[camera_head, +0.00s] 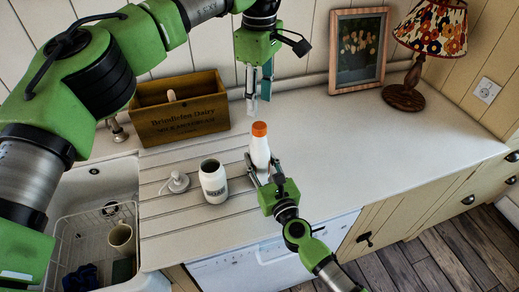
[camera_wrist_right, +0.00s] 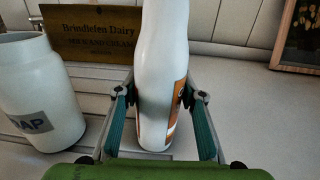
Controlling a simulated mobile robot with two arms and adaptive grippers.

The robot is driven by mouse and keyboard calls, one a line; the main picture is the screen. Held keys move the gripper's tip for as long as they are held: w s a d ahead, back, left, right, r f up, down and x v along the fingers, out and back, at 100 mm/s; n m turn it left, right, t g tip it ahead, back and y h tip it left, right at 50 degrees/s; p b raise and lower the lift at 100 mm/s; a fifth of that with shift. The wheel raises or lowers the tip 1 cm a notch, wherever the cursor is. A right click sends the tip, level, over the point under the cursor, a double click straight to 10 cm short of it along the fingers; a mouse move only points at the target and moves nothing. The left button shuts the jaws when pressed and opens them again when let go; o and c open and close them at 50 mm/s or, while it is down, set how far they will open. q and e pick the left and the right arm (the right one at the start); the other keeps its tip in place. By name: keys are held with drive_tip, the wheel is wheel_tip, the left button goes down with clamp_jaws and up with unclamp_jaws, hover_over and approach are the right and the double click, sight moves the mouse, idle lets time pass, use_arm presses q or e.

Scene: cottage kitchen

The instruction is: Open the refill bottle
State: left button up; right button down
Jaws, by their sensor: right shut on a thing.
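The refill bottle (camera_head: 260,152) is white with an orange cap (camera_head: 259,129) and stands upright on the counter. The cap is on it. My right gripper (camera_head: 263,177) is shut on its lower body. In the right wrist view the bottle (camera_wrist_right: 165,75) stands between both finger pads, with part of an orange label showing and its top out of frame. My left gripper (camera_head: 258,106) points down just above and behind the cap, apart from it. Its fingers are a little apart with nothing between them.
A wooden box (camera_head: 180,125) is behind, and a sink with a dish rack (camera_head: 70,225) at left. A picture frame (camera_head: 358,50) and lamp (camera_head: 432,30) stand back right. The right counter is clear.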

sight(259, 125)
use_arm(q)
drive_tip(key=m, duration=0.6)
drive_tip(key=shift+m, duration=0.4)
drive_tip(key=m, duration=0.4)
drive_tip(key=shift+f+m, duration=0.1)
drive_tip(key=shift+m, duration=1.1)
drive_tip(key=shift+f, duration=3.9)
